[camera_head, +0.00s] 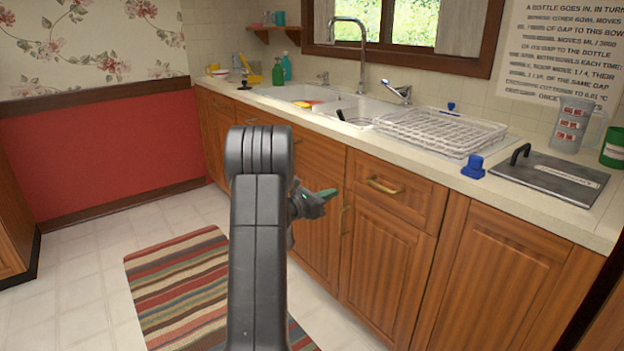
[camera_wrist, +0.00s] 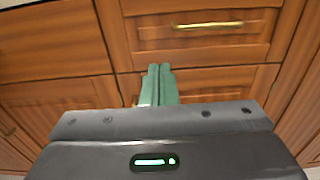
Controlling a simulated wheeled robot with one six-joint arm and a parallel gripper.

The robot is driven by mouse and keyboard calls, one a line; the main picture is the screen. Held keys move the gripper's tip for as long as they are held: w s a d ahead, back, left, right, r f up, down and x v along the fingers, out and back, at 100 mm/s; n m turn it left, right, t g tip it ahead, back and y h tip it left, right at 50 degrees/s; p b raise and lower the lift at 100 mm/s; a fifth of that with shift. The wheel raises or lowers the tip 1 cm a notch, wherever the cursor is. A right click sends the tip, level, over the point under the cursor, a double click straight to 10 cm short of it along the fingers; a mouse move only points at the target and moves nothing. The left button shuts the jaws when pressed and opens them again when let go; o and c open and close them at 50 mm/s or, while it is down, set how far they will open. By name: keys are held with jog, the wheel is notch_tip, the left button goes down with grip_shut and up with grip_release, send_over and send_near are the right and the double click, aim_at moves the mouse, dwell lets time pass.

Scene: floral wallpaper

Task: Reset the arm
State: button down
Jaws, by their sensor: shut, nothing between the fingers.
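My arm rises in the middle of the head view, in front of the wooden cabinets. My gripper (camera_head: 325,194) points to the right, with its green fingertips near the cabinet fronts. In the wrist view my gripper (camera_wrist: 159,70) shows its two green fingers side by side, shut with nothing between them. Behind the fingers are a wooden drawer front (camera_wrist: 250,35) with a brass handle (camera_wrist: 208,25) and cabinet doors below it. I cannot tell the exact gap between the fingertips and the cabinet.
The counter (camera_head: 520,210) carries a dish rack (camera_head: 440,130), a blue object (camera_head: 473,167), a dark flat board with a handle (camera_head: 550,180), a clear jug (camera_head: 572,125) and a green can (camera_head: 613,148). A striped rug (camera_head: 180,285) lies on the open tiled floor.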

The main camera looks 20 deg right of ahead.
dwell(0.3)
jog(key=b, duration=0.1)
send_near(360, 182)
jog(key=s+d+r, duration=0.2)
jog(key=d+r, duration=0.1)
jog(key=d, duration=0.3)
jog(key=shift+w+d+f, duration=0.1)
jog(key=shift+w+d, duration=0.3)
jog(key=shift+d, duration=0.2)
